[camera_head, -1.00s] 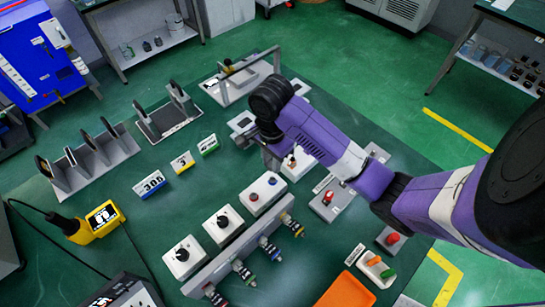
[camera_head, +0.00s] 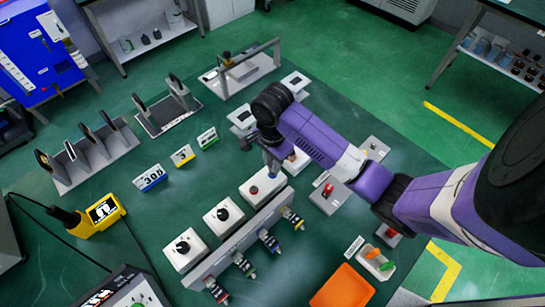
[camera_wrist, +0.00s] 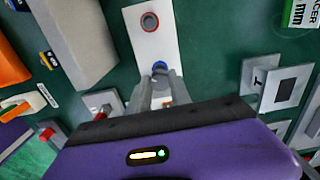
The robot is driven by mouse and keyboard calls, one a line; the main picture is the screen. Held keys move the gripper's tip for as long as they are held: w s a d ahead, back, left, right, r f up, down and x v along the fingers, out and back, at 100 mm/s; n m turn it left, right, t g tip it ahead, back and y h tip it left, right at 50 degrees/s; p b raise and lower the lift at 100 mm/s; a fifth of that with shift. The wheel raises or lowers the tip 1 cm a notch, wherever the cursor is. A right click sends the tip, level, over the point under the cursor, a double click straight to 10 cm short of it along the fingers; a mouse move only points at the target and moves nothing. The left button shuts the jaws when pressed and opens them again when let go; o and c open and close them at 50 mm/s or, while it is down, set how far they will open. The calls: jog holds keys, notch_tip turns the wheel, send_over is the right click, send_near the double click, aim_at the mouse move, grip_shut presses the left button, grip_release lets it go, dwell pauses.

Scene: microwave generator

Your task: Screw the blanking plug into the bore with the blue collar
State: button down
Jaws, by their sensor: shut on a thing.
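A white block (camera_head: 264,181) on the green table carries two bores. The red-collared bore (camera_head: 254,190) shows clear in the head view and also in the wrist view (camera_wrist: 149,21). The blue collar (camera_wrist: 160,66) shows just beyond my fingertips in the wrist view; my gripper hides it in the head view. My gripper (camera_wrist: 158,84) points down at the blue-collared bore, its fingers close together on the blanking plug. The plug is mostly hidden between the fingers, and I cannot tell how deep it sits.
Two white boxes with black knobs (camera_head: 223,214) stand left of the block. A grey rail (camera_head: 235,245) with several coloured connectors runs in front. A grey box with a red switch (camera_head: 327,189) lies to the right, and an orange tray (camera_head: 342,288) is nearer.

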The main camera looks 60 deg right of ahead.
jog(key=shift+f, duration=0.85)
jog(key=shift+a+f, duration=0.1)
jog(key=shift+f, duration=0.35)
dwell(1.8)
jog(key=c, duration=1.1)
grip_release()
jog(key=shift+r, duration=0.1)
notch_tip(320, 180, up, 8)
jog(key=shift+f, duration=0.2)
